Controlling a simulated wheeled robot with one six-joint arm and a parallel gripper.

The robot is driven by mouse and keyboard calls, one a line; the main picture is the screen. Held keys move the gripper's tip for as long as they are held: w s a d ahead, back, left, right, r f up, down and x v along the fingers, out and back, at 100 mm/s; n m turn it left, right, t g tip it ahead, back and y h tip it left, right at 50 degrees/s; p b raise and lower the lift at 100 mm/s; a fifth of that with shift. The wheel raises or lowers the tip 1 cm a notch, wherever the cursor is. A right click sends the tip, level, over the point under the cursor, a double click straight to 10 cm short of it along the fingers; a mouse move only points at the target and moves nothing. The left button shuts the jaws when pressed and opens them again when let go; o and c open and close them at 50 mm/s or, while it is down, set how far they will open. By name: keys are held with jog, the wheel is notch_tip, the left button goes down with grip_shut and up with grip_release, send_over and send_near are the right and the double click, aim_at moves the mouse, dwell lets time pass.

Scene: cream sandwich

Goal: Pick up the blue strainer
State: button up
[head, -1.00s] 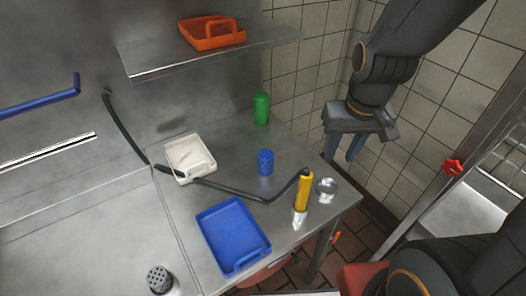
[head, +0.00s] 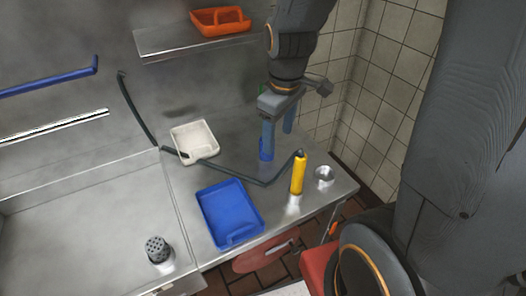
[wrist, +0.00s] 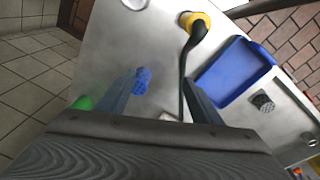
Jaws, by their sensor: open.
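The blue strainer (wrist: 142,82) is a small perforated blue cylinder standing on the steel counter. In the head view my gripper's finger mostly covers it, and a bit of bright blue (head: 262,152) shows beside the finger. My gripper (head: 278,143) is open and points down over the counter at the strainer. In the wrist view the open gripper (wrist: 160,80) has the strainer close to its left finger, on the inner side. I cannot tell whether they touch.
A blue tray (head: 229,212), a white tray (head: 195,136), a yellow handle (head: 298,174) with a dark hose and a metal cup (head: 324,177) are nearby. A green bottle (wrist: 83,103) is left of my gripper. A grey strainer (head: 158,249) stands front left. An orange tray (head: 220,22) is on the shelf.

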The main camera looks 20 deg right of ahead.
aim_at(264, 157)
jog(key=w+f+n+b, duration=0.1)
jog(key=w+n, duration=0.1)
jog(key=n, duration=0.2)
jog(key=w+f+n, duration=0.1)
jog(key=w+n, duration=0.2)
jog(key=n, duration=0.2)
jog(key=w+f+n+g+b, duration=0.1)
jog(key=w+f+n, duration=0.1)
jog(key=w+n, duration=0.1)
jog(key=shift+w+n+b, duration=0.2)
jog(key=shift+n+b, duration=0.15)
jog(key=shift+n, duration=0.45)
jog(key=shift+w+f+n, duration=0.2)
jog(key=shift+w+n, duration=0.25)
jog(key=shift+n, duration=0.55)
jog(key=shift+f, duration=0.45)
jog(key=shift+f+p, duration=1.25)
jog(key=shift+f, duration=2.25)
jog(key=shift+c, duration=0.3)
jog(key=c, duration=1.1)
